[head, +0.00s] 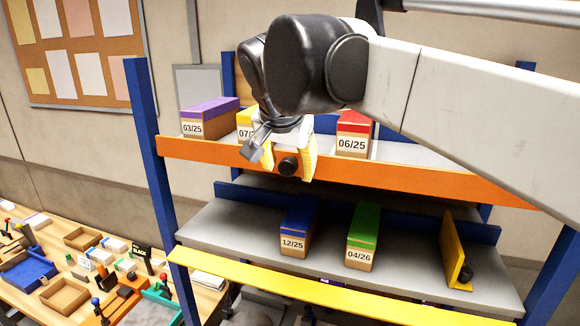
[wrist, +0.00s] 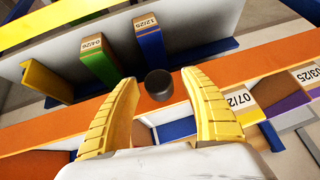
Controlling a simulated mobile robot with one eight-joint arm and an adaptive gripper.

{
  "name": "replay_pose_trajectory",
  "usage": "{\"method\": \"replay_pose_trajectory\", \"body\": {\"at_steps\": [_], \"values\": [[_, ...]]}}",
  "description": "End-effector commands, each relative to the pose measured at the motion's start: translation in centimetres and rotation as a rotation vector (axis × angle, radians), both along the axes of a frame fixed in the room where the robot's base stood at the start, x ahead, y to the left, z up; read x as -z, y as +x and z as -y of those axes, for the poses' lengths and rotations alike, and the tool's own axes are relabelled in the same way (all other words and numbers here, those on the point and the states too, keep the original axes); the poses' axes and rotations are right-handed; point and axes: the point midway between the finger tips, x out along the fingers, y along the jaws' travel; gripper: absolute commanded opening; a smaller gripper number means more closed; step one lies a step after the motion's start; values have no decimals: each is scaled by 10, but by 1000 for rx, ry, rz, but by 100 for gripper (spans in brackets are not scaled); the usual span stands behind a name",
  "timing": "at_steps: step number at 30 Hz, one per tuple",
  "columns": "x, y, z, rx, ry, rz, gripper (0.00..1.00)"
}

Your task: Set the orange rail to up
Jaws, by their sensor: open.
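The orange rail (head: 410,182) runs along the front of the upper shelf; its top edge looks about level with the shelf surface, and the box labels behind it show clear. It also crosses the wrist view (wrist: 40,146). A black round knob (head: 289,165) stands out from the rail. My gripper (head: 287,160) is open in front of the rail, with its yellow fingers on either side of the knob. In the wrist view the knob (wrist: 158,85) shows between the fingertips; whether the fingers touch it, I cannot tell.
Purple (head: 209,116), yellow (head: 244,122) and red (head: 354,132) topped boxes stand on the upper shelf. Blue (head: 297,230) and green (head: 362,235) ones stand on the lower shelf, beside a yellow divider (head: 453,247). A yellow rail (head: 300,289) fronts the lower shelf. A cluttered table (head: 40,308) is at left.

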Motion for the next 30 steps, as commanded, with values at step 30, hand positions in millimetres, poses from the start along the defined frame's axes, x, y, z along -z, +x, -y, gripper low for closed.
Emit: {"method": "replay_pose_trajectory", "body": {"at_steps": [30], "values": [[-97, -68, -6, 0, 0, 0, 54]]}}
